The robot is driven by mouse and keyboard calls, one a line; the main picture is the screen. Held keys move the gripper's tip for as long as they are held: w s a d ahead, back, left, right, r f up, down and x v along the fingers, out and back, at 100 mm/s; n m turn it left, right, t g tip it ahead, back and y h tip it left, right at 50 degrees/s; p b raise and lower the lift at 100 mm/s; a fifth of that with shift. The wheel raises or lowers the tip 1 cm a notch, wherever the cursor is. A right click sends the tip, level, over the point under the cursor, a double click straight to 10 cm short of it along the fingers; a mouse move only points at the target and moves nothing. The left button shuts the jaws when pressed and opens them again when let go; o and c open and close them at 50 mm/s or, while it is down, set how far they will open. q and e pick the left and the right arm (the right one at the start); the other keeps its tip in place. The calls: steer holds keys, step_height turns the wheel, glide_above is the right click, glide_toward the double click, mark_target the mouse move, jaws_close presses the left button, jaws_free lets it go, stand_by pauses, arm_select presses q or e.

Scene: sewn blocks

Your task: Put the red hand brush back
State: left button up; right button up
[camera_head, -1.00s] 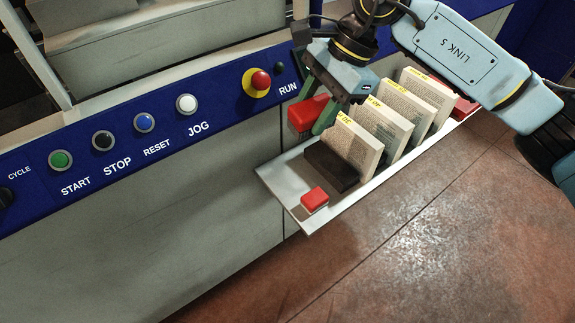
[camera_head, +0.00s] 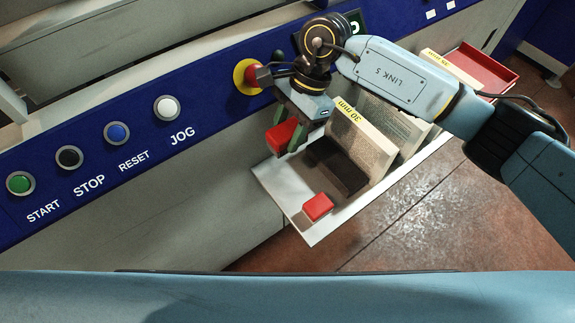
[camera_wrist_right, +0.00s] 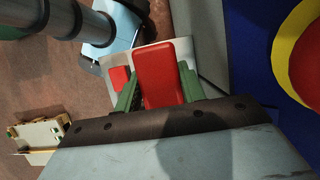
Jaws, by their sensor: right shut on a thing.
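The red hand brush (camera_head: 281,135) is between the green fingers of my right gripper (camera_head: 285,130), beside the back-left end of the white tray (camera_head: 277,180). The gripper is shut on it. In the right wrist view the brush (camera_wrist_right: 160,72) shows as a long red body between the two fingers; its underside is hidden. The brush appears to be held above the tray, but the exact height cannot be told. My left gripper is not in view.
On the tray are a dark block (camera_head: 340,165), a small red block (camera_head: 317,206) and upright book blocks (camera_head: 361,138). A blue panel with buttons and a red emergency stop (camera_head: 257,75) is close to the gripper. A red bin (camera_head: 487,68) is at right.

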step_height(320, 180, down, 8)
steer(key=shift+f, duration=0.15)
steer(key=shift+f+b, duration=0.3)
steer(key=shift+f, duration=0.65)
step_height(320, 180, down, 2)
steer(key=shift+f, duration=0.25)
steer(key=shift+f+b, duration=0.3)
steer(key=shift+f, duration=0.15)
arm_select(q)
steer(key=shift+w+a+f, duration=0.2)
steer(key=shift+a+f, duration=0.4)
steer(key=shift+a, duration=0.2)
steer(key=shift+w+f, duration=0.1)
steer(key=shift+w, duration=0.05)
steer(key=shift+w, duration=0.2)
arm_select(e)
steer(key=o, duration=0.9)
